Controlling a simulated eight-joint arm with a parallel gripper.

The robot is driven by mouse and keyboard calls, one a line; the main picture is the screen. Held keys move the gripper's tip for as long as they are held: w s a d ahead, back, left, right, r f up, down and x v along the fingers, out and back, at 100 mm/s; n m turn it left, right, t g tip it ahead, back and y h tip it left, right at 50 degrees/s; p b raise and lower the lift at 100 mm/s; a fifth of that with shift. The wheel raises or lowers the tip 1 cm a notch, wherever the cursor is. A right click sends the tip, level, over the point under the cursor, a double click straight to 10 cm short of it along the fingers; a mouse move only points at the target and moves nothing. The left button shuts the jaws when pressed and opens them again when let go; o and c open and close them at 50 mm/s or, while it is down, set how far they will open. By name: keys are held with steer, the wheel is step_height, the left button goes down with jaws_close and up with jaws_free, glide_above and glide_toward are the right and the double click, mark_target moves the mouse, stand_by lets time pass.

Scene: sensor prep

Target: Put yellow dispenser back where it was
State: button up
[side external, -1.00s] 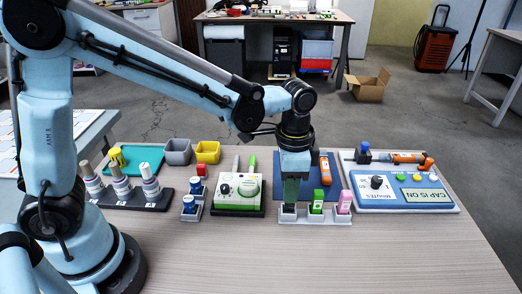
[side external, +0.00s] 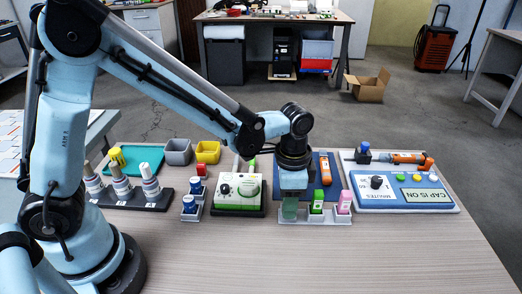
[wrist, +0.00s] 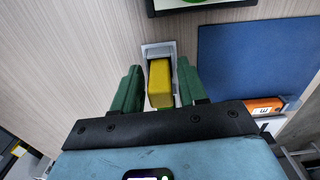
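The yellow dispenser (wrist: 160,84) shows in the wrist view between the green fingers of my gripper (wrist: 160,66). A narrow gap shows on each side of it, so the fingers are open around it and not pressed on it. It stands at the grey end slot of the dispenser rack (wrist: 158,48). How deep it sits cannot be told. In the side view my gripper (side external: 290,211) is low over the left slot of the rack (side external: 314,222) and hides the yellow dispenser. A green dispenser (side external: 317,203) and a pink dispenser (side external: 344,203) stand in the other slots.
A blue mat (side external: 334,186) with an orange-labelled tube (side external: 325,168) lies behind the rack. A white and green device (side external: 238,193) is close on the left, and a blue control panel (side external: 408,198) is on the right. The table front is clear.

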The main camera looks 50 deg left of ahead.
steer(key=shift+o, duration=0.7)
step_height(320, 180, up, 12)
steer(key=shift+r, duration=0.1)
steer(key=s+a+f+n+t, duration=0.1)
steer(key=s+a+n+t, duration=0.6)
steer(key=a, duration=0.5)
steer(key=shift+s+a+n, duration=0.15)
steer(key=shift+s+n, duration=0.4)
steer(key=shift+n, duration=0.15)
stand_by(0.4)
